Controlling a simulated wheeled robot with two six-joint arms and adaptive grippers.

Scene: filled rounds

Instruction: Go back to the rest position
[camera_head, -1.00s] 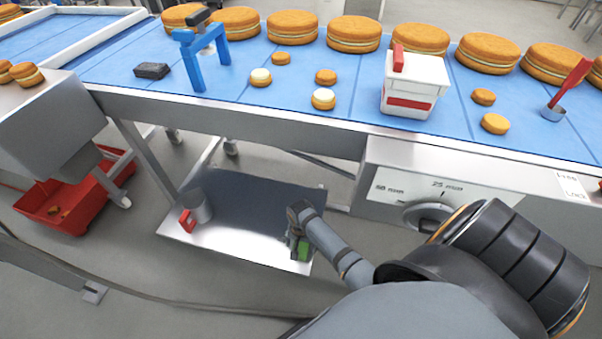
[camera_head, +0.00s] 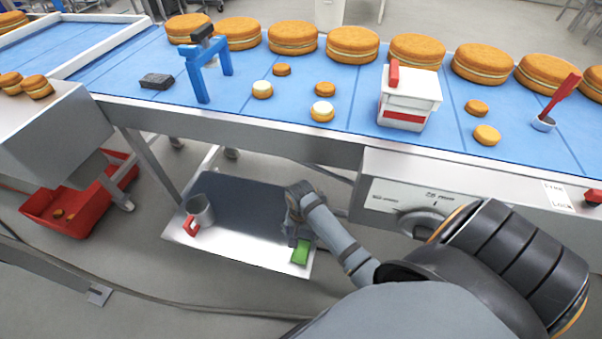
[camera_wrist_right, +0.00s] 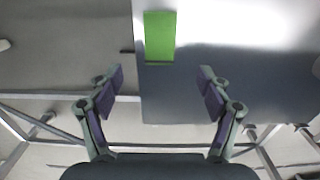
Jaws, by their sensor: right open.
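My right gripper (camera_head: 292,238) hangs over the lower metal shelf below the conveyor, its arm coming in from the bottom right. It is open and empty. In the right wrist view its two fingers (camera_wrist_right: 161,90) are spread wide with nothing between them. A green block (camera_head: 300,252) lies at the shelf's front right corner, just in front of the gripper. It also shows in the right wrist view (camera_wrist_right: 160,36), beyond the fingertips and apart from them. My left gripper is in no view.
The shelf (camera_head: 240,252) also holds a grey mug with a red handle (camera_head: 200,212) at its left. Above is the blue conveyor (camera_head: 290,105) with cakes, a white-and-red tub (camera_head: 408,100) and a blue stand (camera_head: 200,72). A red bin (camera_head: 60,210) stands at the left.

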